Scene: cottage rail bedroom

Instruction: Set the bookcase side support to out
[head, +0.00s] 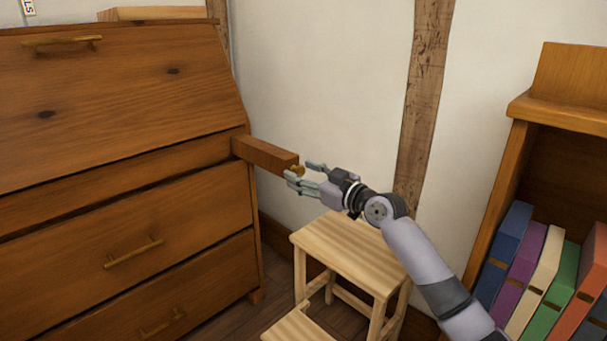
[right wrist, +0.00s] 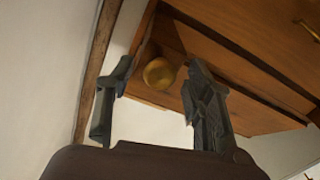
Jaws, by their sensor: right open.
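A wooden side support (head: 265,155) sticks out from the right end of the front of the brown slant-front bureau (head: 110,110). A small round brass knob (head: 298,171) is on the support's end. My right gripper (head: 303,174) is open at that end, its fingers on either side of the knob. In the right wrist view the knob (right wrist: 159,74) shows between the spread fingers (right wrist: 158,95), with a gap on each side; contact is not visible. The bureau's sloping lid is closed. My left gripper is not in view.
A light wooden step stool (head: 350,250) stands below my right arm. A bookcase (head: 510,180) with several coloured books is at the right. A pale wall (head: 325,80) with timber posts is behind. The air around the support's end is clear.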

